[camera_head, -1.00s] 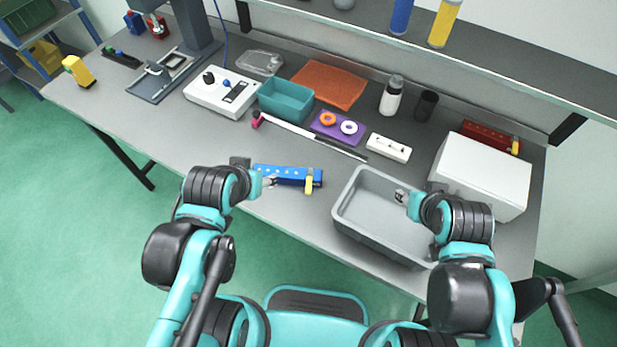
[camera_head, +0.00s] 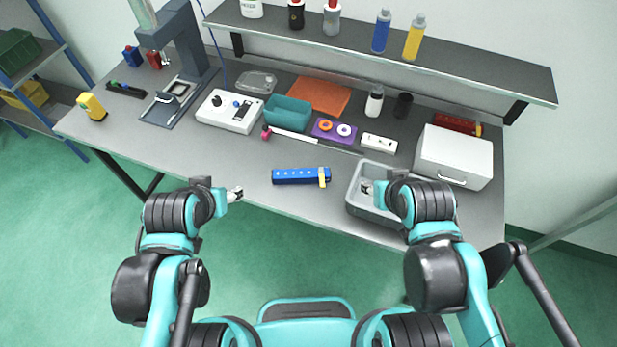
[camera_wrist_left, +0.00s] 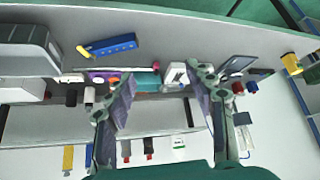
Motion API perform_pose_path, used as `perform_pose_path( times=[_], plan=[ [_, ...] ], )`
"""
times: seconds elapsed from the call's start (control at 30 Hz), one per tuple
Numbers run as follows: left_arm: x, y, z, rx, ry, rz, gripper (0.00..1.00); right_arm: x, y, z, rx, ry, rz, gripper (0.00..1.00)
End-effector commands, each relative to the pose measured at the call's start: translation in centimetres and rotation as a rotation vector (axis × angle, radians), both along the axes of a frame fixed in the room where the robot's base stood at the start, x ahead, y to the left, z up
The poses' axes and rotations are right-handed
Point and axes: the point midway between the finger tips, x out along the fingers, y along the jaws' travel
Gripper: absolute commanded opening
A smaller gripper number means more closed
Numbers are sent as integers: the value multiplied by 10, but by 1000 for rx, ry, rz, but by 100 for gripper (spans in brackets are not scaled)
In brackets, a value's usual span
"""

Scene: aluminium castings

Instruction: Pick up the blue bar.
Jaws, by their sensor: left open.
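The blue bar (camera_head: 290,177) lies flat near the front edge of the grey table, with a yellow piece (camera_head: 323,177) across its right end. It also shows in the left wrist view (camera_wrist_left: 112,46), upper left, beyond and to the side of the fingers. My left gripper (camera_head: 236,194) is left of the bar, apart from it, near the front edge. In the left wrist view its two fingers (camera_wrist_left: 160,78) are spread with nothing between them. My right gripper (camera_head: 367,187) is over the left part of the grey tray; its fingers are too small to read.
The grey tray (camera_head: 354,205) stands right of the bar, with a white box (camera_head: 455,150) beyond it. Behind the bar are a long thin rod (camera_head: 295,136), a purple plate (camera_head: 325,136) and a teal bin (camera_head: 287,112). The table around the bar is clear.

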Motion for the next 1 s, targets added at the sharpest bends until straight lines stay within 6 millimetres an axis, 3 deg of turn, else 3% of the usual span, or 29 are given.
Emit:
perform_pose_path(
  times=[0.33,0.57,0.77,1.0],
  plan=[
    [10,-4,-3,-45,27,52,59,0,0,-8,0,0,0,40],
    [61,-26,-14,-244,175,351,59,0,0,-29,0,0,0,40],
    [116,-54,-46,-387,316,690,59,0,0,-47,0,0,0,40],
    [175,-95,-114,-476,445,1129,59,0,0,-68,0,0,0,40]
  ],
)
